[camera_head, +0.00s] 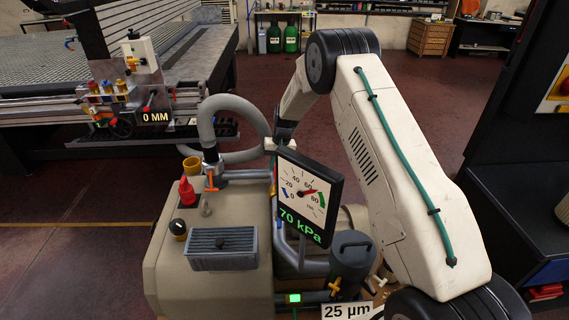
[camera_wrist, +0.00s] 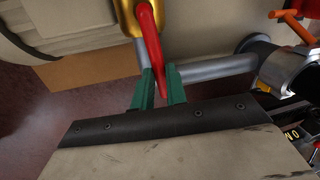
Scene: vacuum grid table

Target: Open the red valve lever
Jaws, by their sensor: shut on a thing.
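In the wrist view, the red valve lever (camera_wrist: 148,38) hangs down from a brass-coloured fitting (camera_wrist: 126,14) at the top. Its lower end lies between the green fingers of my gripper (camera_wrist: 158,84), which is shut on it. A grey pipe (camera_wrist: 205,68) runs behind the fingers. In the head view I cannot clearly make out my gripper or this lever, as the gauge display and my arm cover that area.
The pump unit (camera_head: 165,255) carries a red knob (camera_head: 187,191), an orange handle (camera_head: 210,181) and a grey hose. The gauge display (camera_head: 304,195) reads 70 kPa. A dark canister (camera_head: 351,262) stands to its right.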

